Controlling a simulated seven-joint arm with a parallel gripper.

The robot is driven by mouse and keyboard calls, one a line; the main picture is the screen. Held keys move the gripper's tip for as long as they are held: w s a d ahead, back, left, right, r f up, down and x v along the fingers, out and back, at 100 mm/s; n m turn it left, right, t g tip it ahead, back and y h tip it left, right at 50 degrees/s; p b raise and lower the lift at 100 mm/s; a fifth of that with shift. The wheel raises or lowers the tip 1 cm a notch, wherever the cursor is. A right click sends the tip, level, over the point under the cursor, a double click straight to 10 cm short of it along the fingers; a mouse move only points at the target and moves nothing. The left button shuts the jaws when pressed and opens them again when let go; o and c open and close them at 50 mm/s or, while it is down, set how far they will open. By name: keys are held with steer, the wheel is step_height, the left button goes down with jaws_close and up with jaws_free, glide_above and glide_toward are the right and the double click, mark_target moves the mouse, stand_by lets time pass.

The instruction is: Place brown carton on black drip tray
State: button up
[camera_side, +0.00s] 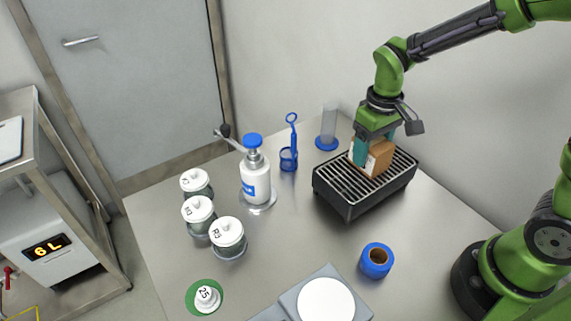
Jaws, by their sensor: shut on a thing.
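The brown carton (379,160) is a small box with a pale label on one side. It is at the black drip tray (348,208), over the slatted top. I cannot tell whether its base touches the slats or hangs just above them. My gripper (362,152) points down and is shut on the carton, with a teal finger along its left side. The other finger is mostly hidden behind the carton. The drip tray is a black box with a light slatted grille, standing on the back right of the table.
A clear cylinder on a blue base (327,128), a blue tool in a holder (289,145) and a white dispenser bottle (255,175) stand left of the tray. Several white-lidded jars (199,213) stand farther left. A blue roll (376,260) and a scale (326,300) are in front.

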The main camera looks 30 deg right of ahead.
steer(key=shift+f, duration=0.2)
steer(key=o, duration=1.1)
steer(key=shift+r, duration=0.15)
step_height(320, 180, up, 12)
steer(key=m+t+y, duration=0.2)
steer(key=m+t, duration=0.2)
steer(key=t, duration=0.3)
glide_toward(375, 141)
steer(key=s+a+r, duration=0.2)
steer(key=s+r, duration=0.2)
steer(key=r, duration=0.1)
steer(key=shift+s+f, duration=0.3)
steer(key=shift+f, duration=0.05)
